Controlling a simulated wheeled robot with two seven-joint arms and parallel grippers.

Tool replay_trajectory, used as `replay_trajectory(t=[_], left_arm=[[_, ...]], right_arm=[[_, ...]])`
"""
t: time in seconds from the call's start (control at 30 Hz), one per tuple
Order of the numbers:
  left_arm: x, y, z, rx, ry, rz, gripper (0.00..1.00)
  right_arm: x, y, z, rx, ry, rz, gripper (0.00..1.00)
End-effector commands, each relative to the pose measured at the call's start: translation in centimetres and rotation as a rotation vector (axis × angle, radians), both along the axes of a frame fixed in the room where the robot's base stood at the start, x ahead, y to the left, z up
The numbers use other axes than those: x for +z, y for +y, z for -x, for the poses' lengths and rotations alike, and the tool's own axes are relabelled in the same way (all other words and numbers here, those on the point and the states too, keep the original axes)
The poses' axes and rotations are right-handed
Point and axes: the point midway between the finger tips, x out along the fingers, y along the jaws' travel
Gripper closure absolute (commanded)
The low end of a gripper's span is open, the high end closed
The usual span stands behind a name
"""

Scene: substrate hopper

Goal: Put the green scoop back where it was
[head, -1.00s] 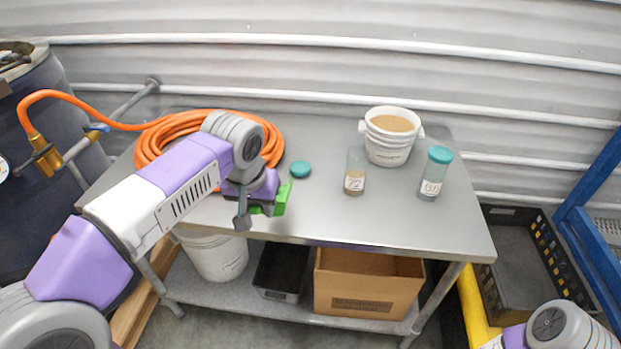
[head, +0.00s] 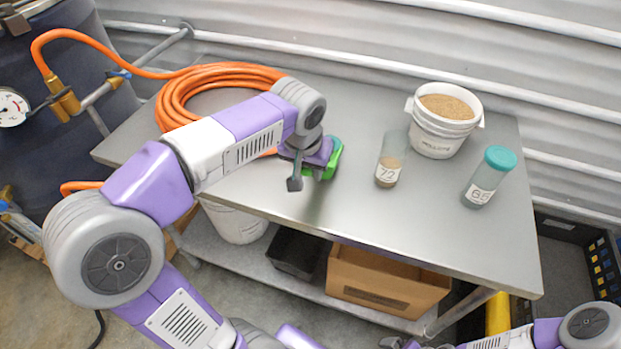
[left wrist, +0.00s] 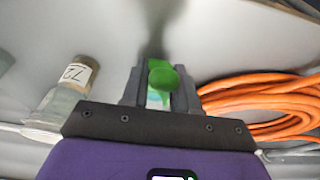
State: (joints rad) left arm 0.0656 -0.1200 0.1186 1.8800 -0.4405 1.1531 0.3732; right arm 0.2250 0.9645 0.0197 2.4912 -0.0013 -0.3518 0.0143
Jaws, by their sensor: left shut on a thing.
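The green scoop (head: 336,160) is in my left gripper (head: 318,172), over the left-middle part of the steel table (head: 420,225). In the left wrist view the scoop's rounded green part (left wrist: 163,77) shows between the fingers of my left gripper (left wrist: 158,92), which is shut on it. Most of the scoop is hidden by the gripper and wrist. A white bucket (head: 440,140) of brown substrate stands at the back right. My right arm shows at the bottom right; a dark part at its end (head: 393,343) is cut off by the frame edge.
An open jar marked 72 (head: 390,160) stands right of the left gripper. A teal-lidded jar (head: 489,178) stands farther right. A teal lid (head: 336,141) shows partly behind the gripper. A coiled orange hose (head: 190,95) lies at the left. The table's front middle is clear.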

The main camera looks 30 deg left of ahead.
Motion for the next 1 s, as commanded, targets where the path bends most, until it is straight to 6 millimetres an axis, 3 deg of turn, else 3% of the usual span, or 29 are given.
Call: replay_trajectory(t=[0.2, 0.57, 0.6, 0.73, 1.0], left_arm=[[-3.1, 0.0, 0.0, 0.002, 0.001, 0.001, 1.0], [-3.4, 0.0, 0.0, 0.001, 0.0, 0.0, 1.0], [-3.3, 0.0, 0.0, 0.001, 0.001, 0.0, 0.66], [-3.3, 0.0, 0.0, 0.001, 0.001, 0.0, 0.46], [-3.2, 0.0, 0.0, 0.001, 0.001, 0.0, 0.45]], right_arm=[[-1.4, 0.0, 0.0, 0.0, -0.001, 0.0, 0.01], [-1.6, 0.0, 0.0, 0.0, -0.001, 0.0, 0.01], [-1.5, 0.0, 0.0, 0.0, -0.001, 0.0, 0.01], [-1.5, 0.0, 0.0, 0.0, -0.001, 0.0, 0.01], [-1.4, 0.0, 0.0, 0.0, -0.001, 0.0, 0.01]])
